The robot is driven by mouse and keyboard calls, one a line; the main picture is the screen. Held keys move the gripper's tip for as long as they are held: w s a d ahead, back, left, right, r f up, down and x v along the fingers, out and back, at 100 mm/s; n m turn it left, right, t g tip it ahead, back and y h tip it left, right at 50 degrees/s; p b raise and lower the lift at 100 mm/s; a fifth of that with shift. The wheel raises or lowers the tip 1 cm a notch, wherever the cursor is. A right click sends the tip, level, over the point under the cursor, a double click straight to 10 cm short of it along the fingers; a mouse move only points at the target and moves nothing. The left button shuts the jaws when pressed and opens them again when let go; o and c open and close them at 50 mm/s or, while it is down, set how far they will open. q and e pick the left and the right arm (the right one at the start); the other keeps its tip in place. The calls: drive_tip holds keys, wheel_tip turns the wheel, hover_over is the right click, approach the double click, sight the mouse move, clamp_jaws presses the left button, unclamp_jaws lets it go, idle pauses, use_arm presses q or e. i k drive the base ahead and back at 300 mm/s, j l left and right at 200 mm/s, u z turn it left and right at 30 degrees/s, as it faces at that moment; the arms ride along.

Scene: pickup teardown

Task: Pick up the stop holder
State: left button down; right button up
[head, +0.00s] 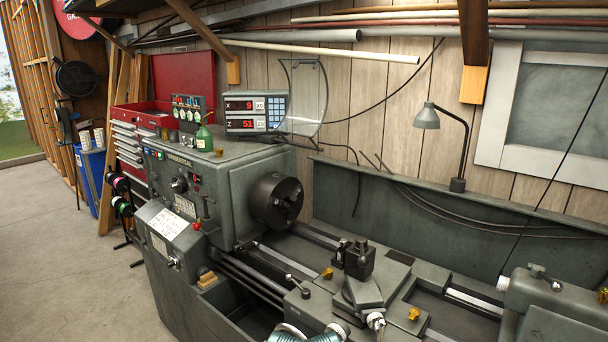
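I cannot tell for sure which part is the stop holder. A dark tool post block (359,262) stands on the lathe's compound slide, with a smaller dark holder (341,252) at its left side. Small brass-coloured pieces sit on the carriage, one left of the tool post (328,273) and one to its right (414,314). Neither of my grippers shows clearly in the head view. Pale ribbed parts (322,337) at the bottom edge are cut off, and I cannot tell what they are.
The grey lathe has a headstock (215,185) with a chuck (276,201) at left and a tailstock (545,300) at right. A digital readout (256,112), lamp (428,116) and green bottle (204,138) stand behind or on it. A red tool chest (130,135) is left.

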sight(345, 244)
drive_tip(key=i+j+z, duration=0.35)
drive_tip(key=i+j, duration=0.2)
drive_tip(key=j, duration=0.25)
drive_tip(key=i+j+z, duration=0.2)
drive_tip(key=j, duration=0.25)
